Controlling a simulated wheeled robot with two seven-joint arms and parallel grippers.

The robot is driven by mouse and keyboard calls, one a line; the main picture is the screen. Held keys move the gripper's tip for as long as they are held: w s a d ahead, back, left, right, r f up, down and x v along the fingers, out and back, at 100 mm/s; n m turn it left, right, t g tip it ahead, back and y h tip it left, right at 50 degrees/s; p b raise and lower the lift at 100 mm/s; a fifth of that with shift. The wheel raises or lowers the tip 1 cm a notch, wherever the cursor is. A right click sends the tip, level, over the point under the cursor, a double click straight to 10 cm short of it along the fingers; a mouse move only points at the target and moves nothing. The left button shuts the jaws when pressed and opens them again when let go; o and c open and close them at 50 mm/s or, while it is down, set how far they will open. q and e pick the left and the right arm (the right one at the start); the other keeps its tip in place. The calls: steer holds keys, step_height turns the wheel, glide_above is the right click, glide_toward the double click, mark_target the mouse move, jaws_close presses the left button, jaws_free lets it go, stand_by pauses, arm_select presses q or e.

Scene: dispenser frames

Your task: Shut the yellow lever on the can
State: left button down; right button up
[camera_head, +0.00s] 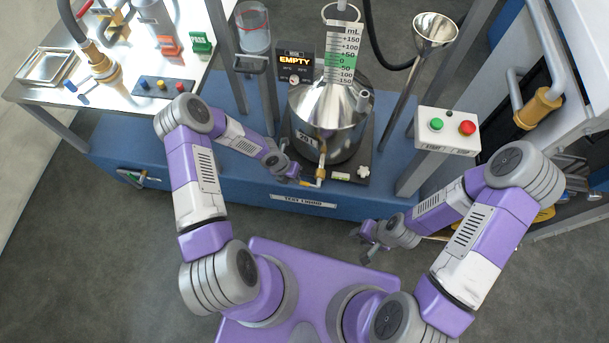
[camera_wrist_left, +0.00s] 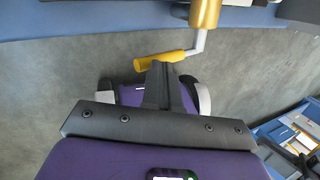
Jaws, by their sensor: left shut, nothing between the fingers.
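The steel can (camera_head: 318,125) stands upright on a dark scale plate on the blue bench. A brass valve with a yellow lever (camera_head: 308,183) is low on its front. In the left wrist view the yellow lever (camera_wrist_left: 160,60) extends left from a pale bent stem under the brass valve body (camera_wrist_left: 205,12). My left gripper (camera_head: 291,177) is at the lever, in front of the can. Its fingers (camera_wrist_left: 162,72) are shut and empty, with the tips right by the lever; I cannot tell whether they touch. My right gripper (camera_head: 362,246) hangs open and empty, to the right and nearer my base.
A display reading EMPTY (camera_head: 296,61) stands behind the can's left side. A graduated neck (camera_head: 341,50) rises from the can. A steel funnel (camera_head: 434,30) and a green-and-red button box (camera_head: 447,130) are at right. The floor before the bench is clear.

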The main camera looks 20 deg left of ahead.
arm_select(q)
steer(key=shift+s+a+f+b, duration=0.1)
steer(key=shift+a+f+b, duration=0.3)
steer(key=shift+f, duration=0.35)
steer(key=shift+a+f+b, duration=0.35)
steer(key=shift+f, duration=0.35)
steer(key=shift+s+a+f, duration=0.2)
steer(key=shift+s+f, duration=0.05)
steer(key=shift+f, duration=0.15)
steer(key=shift+f+b, duration=0.1)
steer(key=shift+b, duration=0.2)
steer(key=s+a+r+p, duration=0.2)
steer(key=a+r+p, duration=0.3)
steer(key=a+r, duration=0.3)
steer(key=shift+a+r+p, duration=0.35)
steer(key=shift+p, duration=0.05)
